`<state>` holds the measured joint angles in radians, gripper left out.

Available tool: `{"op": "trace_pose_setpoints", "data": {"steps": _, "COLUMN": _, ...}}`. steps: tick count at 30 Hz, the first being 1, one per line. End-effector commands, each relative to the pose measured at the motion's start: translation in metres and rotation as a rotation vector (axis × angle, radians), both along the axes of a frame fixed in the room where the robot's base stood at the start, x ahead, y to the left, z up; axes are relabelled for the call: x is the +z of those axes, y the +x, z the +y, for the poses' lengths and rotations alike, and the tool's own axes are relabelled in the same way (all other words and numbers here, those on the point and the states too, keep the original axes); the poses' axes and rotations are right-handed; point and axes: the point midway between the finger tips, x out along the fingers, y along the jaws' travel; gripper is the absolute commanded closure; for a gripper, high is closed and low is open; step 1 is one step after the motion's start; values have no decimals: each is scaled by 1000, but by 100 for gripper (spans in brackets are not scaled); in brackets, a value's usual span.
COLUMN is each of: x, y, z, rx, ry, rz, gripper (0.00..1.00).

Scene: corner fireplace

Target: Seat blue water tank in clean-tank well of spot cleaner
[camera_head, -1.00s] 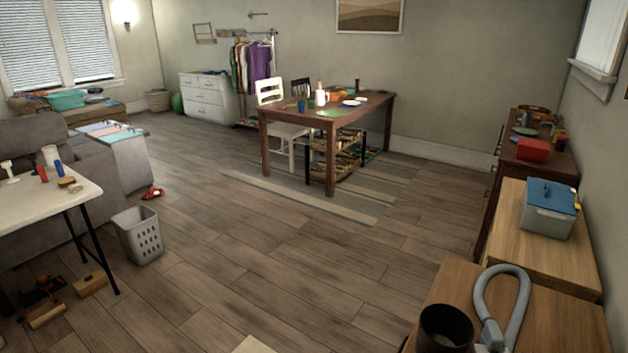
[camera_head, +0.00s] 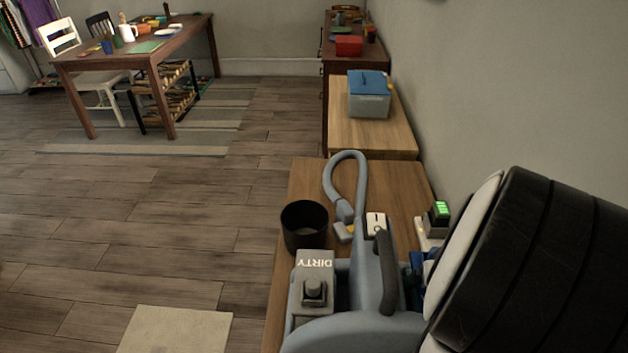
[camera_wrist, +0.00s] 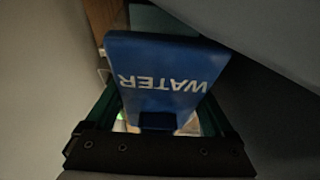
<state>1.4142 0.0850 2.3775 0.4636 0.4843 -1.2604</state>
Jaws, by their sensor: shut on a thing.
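The blue water tank (camera_wrist: 165,80) fills the middle of the wrist view, with white WATER lettering that reads upside down. My gripper (camera_wrist: 158,112) is shut on it, with a dark green finger at each side. The grey spot cleaner (camera_head: 375,285) stands on a wooden top at the front of the head view, with a dark handle and a grey DIRTY tank (camera_head: 313,283) on its left. A little blue shows just right of the cleaner, partly hidden by my arm. The clean-tank well is hidden, so I cannot tell whether the blue tank is in it.
A black pot (camera_head: 305,224) and a looped grey hose (camera_head: 346,180) lie beyond the cleaner. A small device with a green light (camera_head: 439,213) stands near the wall on the right. A blue-lidded box (camera_head: 369,95) sits on the farther cabinet. Open floor lies left.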

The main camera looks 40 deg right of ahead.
Motion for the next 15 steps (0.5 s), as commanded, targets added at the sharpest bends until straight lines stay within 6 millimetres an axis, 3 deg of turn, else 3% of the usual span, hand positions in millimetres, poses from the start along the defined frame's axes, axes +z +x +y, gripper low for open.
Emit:
{"op": "trace_pose_setpoints", "data": {"steps": 2, "x": -2, "y": 0, "z": 0, "rx": 1, "ry": 0, "rz": 0, "gripper": 100}}
{"op": "trace_pose_setpoints", "data": {"steps": 3, "x": -2, "y": 0, "z": 0, "rx": 0, "ry": 1, "rz": 0, "gripper": 6}}
{"op": "trace_pose_setpoints", "data": {"steps": 4, "x": -2, "y": 0, "z": 0, "rx": 0, "ry": 1, "rz": -1, "gripper": 0}}
{"op": "trace_pose_setpoints", "data": {"steps": 11, "x": -1, "y": 0, "z": 0, "rx": 1, "ry": 0, "rz": 0, "gripper": 0}}
{"op": "trace_pose_setpoints", "data": {"steps": 15, "x": 21, "y": -5, "z": 4, "rx": 0, "ry": -6, "rz": -2, "gripper": 0}}
